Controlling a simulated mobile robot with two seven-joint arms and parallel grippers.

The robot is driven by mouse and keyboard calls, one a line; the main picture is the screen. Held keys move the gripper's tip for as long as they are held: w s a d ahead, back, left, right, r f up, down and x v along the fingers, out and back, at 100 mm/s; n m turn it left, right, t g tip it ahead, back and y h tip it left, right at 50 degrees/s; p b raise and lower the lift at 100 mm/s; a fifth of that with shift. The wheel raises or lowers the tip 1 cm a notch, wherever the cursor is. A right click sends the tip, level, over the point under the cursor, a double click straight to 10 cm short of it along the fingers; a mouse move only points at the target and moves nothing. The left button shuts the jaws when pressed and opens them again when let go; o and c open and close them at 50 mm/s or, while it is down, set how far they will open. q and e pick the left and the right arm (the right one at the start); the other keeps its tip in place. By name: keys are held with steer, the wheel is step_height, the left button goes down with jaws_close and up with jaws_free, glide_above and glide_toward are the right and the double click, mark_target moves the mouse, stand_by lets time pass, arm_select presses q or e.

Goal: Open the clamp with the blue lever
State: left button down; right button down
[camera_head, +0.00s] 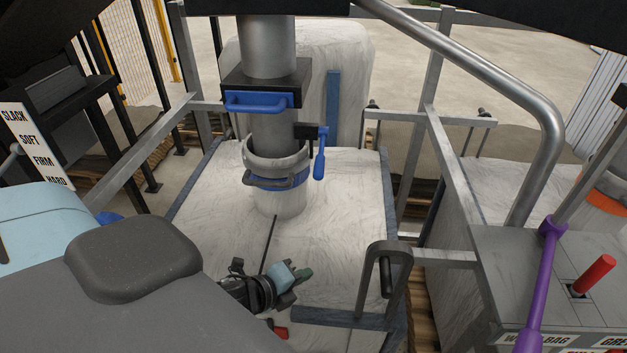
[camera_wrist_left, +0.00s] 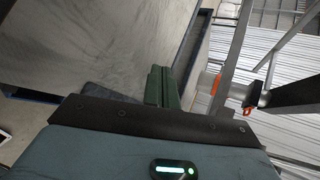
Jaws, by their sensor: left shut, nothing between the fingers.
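A blue lever (camera_head: 320,155) hangs down from a small black clamp block (camera_head: 307,131) on the right side of the grey vertical pipe (camera_head: 268,45). The pipe ends in a pale spout with a blue band and a dark handle (camera_head: 277,181) around it, above the white bag (camera_head: 335,190). My left gripper (camera_head: 303,274) is low in the head view, below the lever and well apart from it. Its green fingers are together and empty; they also show in the left wrist view (camera_wrist_left: 162,88). The lever is not seen in the wrist view. My right gripper is not in view.
A blue handle (camera_head: 258,102) on a black box sits higher on the pipe. A bent metal rail (camera_head: 540,105) and frame posts stand at the right. A panel with a red lever (camera_head: 598,272) and a purple lever (camera_head: 540,280) is at lower right.

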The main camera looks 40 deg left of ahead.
arm_select(q)
steer(key=s+d+f+n+g+y, duration=0.1)
steer(key=s+d+f+n+g, duration=0.15)
steer(key=s+n, duration=0.4)
steer(key=s+d+f+n+g, duration=0.1)
steer(key=s+f+n+g, duration=0.2)
steer(key=s+n, duration=0.35)
steer(key=s+d+f+n+g+y, duration=0.1)
steer(key=s+f+n+g, duration=0.25)
steer(key=s, duration=0.55)
steer(key=s+d+f+n+t+h, duration=0.2)
steer(key=d+f+n+t, duration=0.2)
steer(key=f, duration=0.2)
steer(key=shift+d+f+t, duration=0.3)
steer(key=shift+d+t, duration=0.1)
steer(key=shift+s+a, duration=0.1)
